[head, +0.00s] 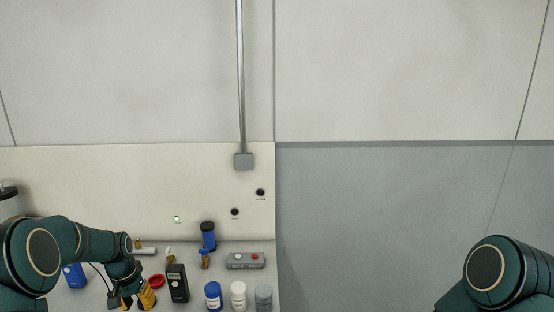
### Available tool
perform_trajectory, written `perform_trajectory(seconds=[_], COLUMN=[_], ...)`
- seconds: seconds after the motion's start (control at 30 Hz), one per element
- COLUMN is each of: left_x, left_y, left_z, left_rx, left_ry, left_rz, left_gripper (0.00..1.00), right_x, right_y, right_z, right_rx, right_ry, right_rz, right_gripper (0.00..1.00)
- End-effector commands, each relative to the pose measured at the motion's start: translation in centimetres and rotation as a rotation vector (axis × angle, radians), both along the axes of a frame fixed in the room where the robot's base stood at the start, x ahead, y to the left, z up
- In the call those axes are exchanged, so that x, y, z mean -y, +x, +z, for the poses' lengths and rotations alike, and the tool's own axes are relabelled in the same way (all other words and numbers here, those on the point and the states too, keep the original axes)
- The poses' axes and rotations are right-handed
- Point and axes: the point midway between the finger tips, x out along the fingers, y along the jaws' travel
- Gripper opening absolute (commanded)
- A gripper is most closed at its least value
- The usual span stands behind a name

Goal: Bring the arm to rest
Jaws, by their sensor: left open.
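My left arm comes in from the left over the bench, and my left gripper (138,301) hangs low at the bottom edge of the head view, with its yellow and black parts partly cut off. It is open, and I see nothing held in it. It is just left of a black handheld device (178,284). My right arm shows only as a dark green link at the lower right. My right gripper is out of the picture.
On the bench (216,262) stand a blue-capped bottle (213,296), a white bottle (238,295), a grey bottle (263,297), a dark-capped blue bottle (208,237) and a grey button box (245,260). A red ring (156,281) lies near my left gripper. Right of the bench is clear.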

Motion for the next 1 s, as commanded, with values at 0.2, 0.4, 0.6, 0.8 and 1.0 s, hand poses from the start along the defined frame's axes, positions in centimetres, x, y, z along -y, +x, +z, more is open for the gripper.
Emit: perform_trajectory(seconds=[0.2,0.4,0.6,0.8,1.0], left_x=[10.0,21.0,28.8,31.5,31.8], left_y=[-2.2,-8.2,-16.5,-21.1,-21.7], left_z=[-7.3,-12.9,-14.9,-14.9,-14.8], left_rx=[0.039,0.074,0.089,0.096,0.100], left_ry=[-0.096,-0.195,-0.264,-0.286,-0.288], left_rz=[-0.021,-0.005,0.035,0.062,0.067], left_gripper=[0.40,0.40,0.40,0.40,0.40], right_x=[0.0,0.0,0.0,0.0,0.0], right_y=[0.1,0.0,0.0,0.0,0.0], right_z=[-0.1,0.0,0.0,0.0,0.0], right_rx=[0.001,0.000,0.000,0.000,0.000], right_ry=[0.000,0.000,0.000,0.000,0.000], right_rz=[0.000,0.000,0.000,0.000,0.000], right_gripper=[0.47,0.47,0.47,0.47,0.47])
